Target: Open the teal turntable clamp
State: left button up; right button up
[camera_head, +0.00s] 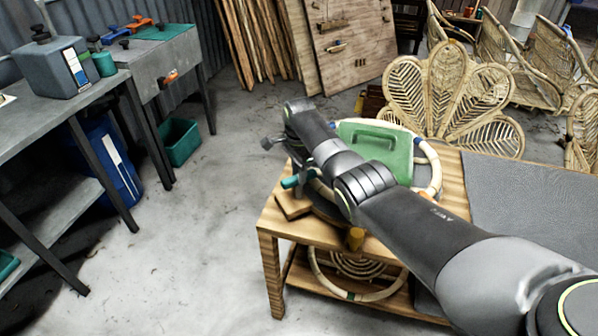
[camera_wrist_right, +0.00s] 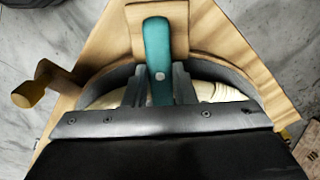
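The teal turntable clamp shows as a teal lever (camera_wrist_right: 158,50) with a rounded end, beside a wooden block (camera_wrist_right: 150,12) in the right wrist view. In the head view the teal lever (camera_head: 290,182) sits at the left end of the wooden table. My right gripper (camera_wrist_right: 160,88) has one finger on each side of the lever, with no clear gap. In the head view my right arm covers most of the turntable and the fingers are largely hidden. My left gripper is not in view.
A green case (camera_head: 376,148) and pale rattan hoop lie behind my arm on the wooden table (camera_head: 280,235). Rattan chairs (camera_head: 460,95) stand behind. The floor to the left is clear up to the grey workbench (camera_head: 30,125).

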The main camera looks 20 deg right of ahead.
jog(key=c, duration=0.4)
jog(key=shift+c, duration=0.2)
jog(key=shift+r+n, duration=0.1)
jog(key=shift+n, duration=0.2)
jog(key=n+p, duration=0.1)
jog(key=n, duration=0.1)
jog(key=shift+n+p, duration=0.35)
jog(key=shift+n, duration=0.05)
jog(key=n, duration=0.3)
jog(key=shift+w+n+p, duration=0.1)
jog(key=shift+n+p, duration=0.2)
jog(key=shift+p, duration=0.1)
jog(key=n, duration=0.5)
jog(key=shift+p, duration=0.3)
jog(key=n, duration=0.5)
jog(key=shift+n, duration=0.4)
